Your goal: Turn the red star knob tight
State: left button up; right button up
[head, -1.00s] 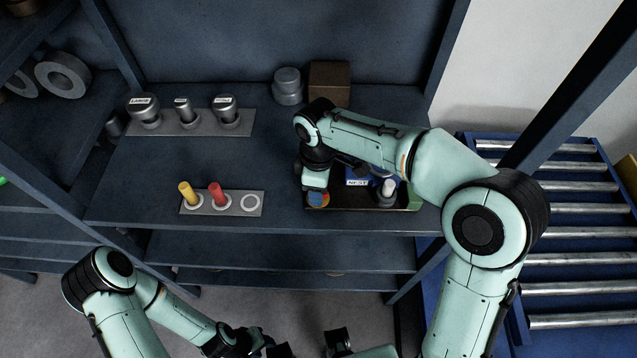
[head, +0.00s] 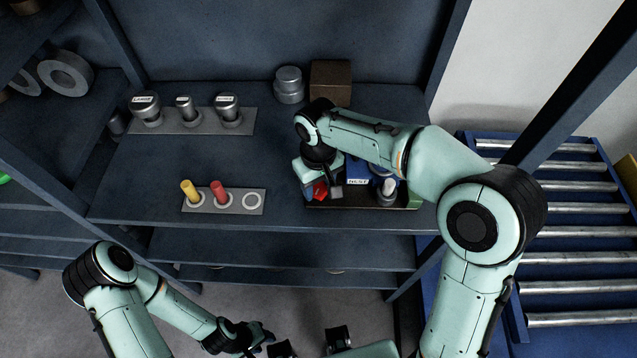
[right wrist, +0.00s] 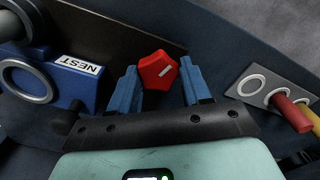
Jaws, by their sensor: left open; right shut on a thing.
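The red star knob (head: 320,189) is at the left end of the dark fixture board (head: 350,207) on the shelf. In the right wrist view the knob (right wrist: 158,71) shows its red top with a short pale mark. My right gripper (head: 322,192) is shut on the knob, with one blue finger on each side of it in the right wrist view (right wrist: 159,66). What lies under the knob is hidden. My left gripper (head: 263,339) is open and empty, low at the bottom of the head view, away from the shelf.
A blue block labelled NEST (head: 357,172) stands right of the knob. A plate with yellow and red pegs (head: 240,204) lies to the left. Several labelled metal knobs stand on a rear plate (head: 160,124). A brown box (head: 330,82) is behind. The shelf's middle is clear.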

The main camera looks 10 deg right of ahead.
aim_at(318, 189)
jog(key=shift+m, duration=0.6)
jog(key=o, duration=1.1)
jog(key=shift+c, duration=0.2)
jog(key=shift+r, duration=0.1)
pick_arm(q)
jog(key=w+r+p, duration=0.2)
jog(key=shift+r, duration=0.4)
pick_arm(e)
notch_tip(318, 189, up, 13)
jog(key=shift+r, duration=0.15)
pick_arm(q)
jog(key=shift+s, duration=0.15)
